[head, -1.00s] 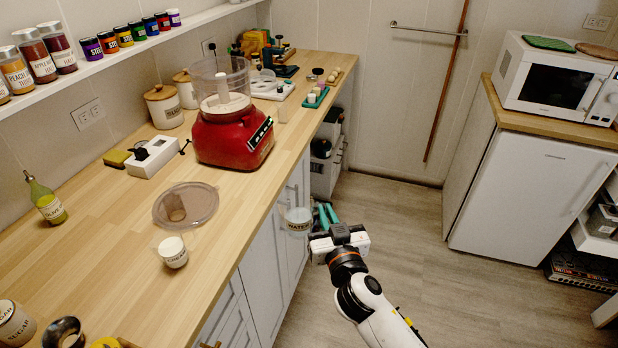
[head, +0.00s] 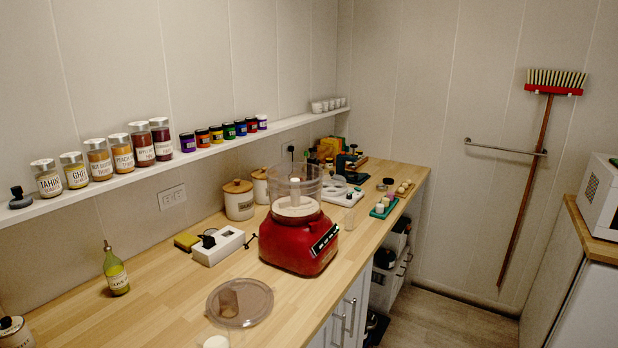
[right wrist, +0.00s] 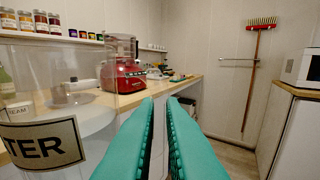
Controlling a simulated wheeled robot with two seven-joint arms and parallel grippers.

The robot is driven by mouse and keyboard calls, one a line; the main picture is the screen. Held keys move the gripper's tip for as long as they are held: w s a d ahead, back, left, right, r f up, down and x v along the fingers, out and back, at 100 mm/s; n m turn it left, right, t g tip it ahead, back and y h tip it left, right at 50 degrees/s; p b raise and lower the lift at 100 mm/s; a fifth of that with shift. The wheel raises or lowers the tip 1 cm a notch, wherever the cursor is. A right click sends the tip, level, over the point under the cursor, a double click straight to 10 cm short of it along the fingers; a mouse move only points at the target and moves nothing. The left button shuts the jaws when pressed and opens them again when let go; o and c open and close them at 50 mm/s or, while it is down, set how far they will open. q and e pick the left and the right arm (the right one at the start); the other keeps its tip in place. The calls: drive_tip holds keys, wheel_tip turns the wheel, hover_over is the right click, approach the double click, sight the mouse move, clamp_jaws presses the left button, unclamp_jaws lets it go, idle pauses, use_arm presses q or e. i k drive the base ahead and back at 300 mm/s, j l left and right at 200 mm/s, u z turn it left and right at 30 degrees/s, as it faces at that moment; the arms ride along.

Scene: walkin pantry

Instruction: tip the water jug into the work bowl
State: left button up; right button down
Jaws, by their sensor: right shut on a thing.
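The water jug (right wrist: 45,143) is clear, with a label reading "TER" in view, and fills the left of the right wrist view close to the camera. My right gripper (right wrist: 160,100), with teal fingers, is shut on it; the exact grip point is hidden. The jug looks upright. The work bowl (head: 294,184) is the clear bowl on the red food processor (head: 299,245) on the counter. It also shows in the right wrist view (right wrist: 121,47), beyond the jug and apart from it. My left gripper is in neither view.
A round clear lid (head: 255,302) lies on the wooden counter (head: 165,305) before the processor. A green-yellow bottle (head: 117,275), a white box (head: 218,246) and canisters stand to its left. Jars line the wall shelf (head: 95,186). Floor is open right of the counter.

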sight(292, 203)
drive_tip(key=i+l, duration=0.15)
drive_tip(key=l, duration=0.2)
drive_tip(key=i+l, duration=0.15)
drive_tip(key=l, duration=0.2)
drive_tip(key=i+l, duration=0.15)
drive_tip(key=l, duration=0.25)
drive_tip(key=i+l, duration=0.1)
drive_tip(key=l, duration=0.25)
drive_tip(key=l+u, duration=0.1)
drive_tip(key=u, duration=0.3)
drive_tip(key=i+l+u, duration=0.1)
drive_tip(key=u, duration=0.35)
drive_tip(key=l+u, duration=0.2)
drive_tip(key=u, duration=0.2)
